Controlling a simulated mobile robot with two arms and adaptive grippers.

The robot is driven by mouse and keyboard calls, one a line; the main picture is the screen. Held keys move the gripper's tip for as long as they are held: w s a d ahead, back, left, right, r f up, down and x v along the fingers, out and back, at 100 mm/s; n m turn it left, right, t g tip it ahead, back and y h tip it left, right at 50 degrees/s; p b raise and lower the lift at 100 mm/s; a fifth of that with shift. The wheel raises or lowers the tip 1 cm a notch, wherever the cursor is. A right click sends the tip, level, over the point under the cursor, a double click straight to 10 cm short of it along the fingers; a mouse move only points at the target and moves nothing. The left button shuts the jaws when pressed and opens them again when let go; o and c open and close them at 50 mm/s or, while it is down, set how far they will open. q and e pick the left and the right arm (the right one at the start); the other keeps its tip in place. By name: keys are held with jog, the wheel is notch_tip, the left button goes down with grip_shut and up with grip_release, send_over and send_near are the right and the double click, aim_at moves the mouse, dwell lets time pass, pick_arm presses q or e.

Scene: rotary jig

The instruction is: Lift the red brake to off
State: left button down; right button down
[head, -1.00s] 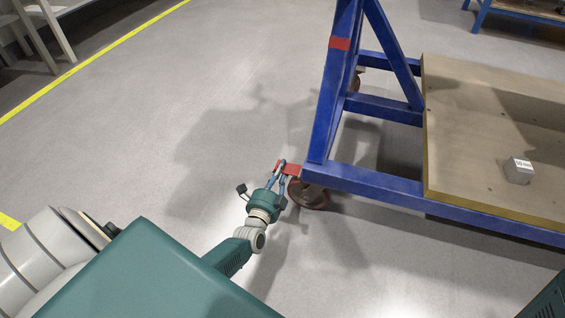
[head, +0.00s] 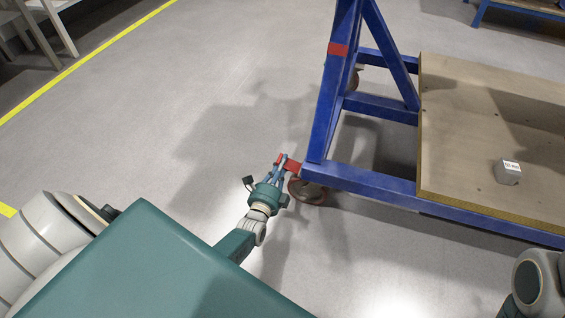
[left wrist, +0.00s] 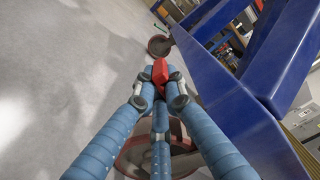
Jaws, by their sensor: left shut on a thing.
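The red brake (head: 291,166) is a small red lever at the near left corner of the blue frame, above a caster wheel (head: 307,191). My left gripper (head: 280,165) reaches it from below left and is shut on it. In the left wrist view the blue fingers (left wrist: 157,92) close around the red brake (left wrist: 160,71), with only its upper part showing. The caster wheel (left wrist: 155,155) lies behind and below the fingers there. My right gripper is not in view; only part of my right arm shows at the lower right.
The blue frame (head: 375,184) carries a wooden board (head: 455,140) with a small grey block (head: 508,172) on it. Another caster (left wrist: 159,46) stands farther off. Open grey floor lies left of the frame, up to a yellow line (head: 85,60).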

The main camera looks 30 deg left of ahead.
pick_arm(q)
jog(key=shift+s+a+f, duration=0.1)
jog(key=shift+s+a, duration=0.15)
jog(key=shift+a, duration=0.2)
jog(key=c, duration=1.8)
grip_release()
jog(key=shift+w+r, duration=0.2)
jog(key=shift+r, duration=0.2)
jog(key=v, duration=0.7)
jog(key=shift+s+d+f, duration=0.25)
jog(key=shift+s+d, duration=0.05)
jog(key=shift+d, duration=0.15)
jog(key=shift+d, duration=0.1)
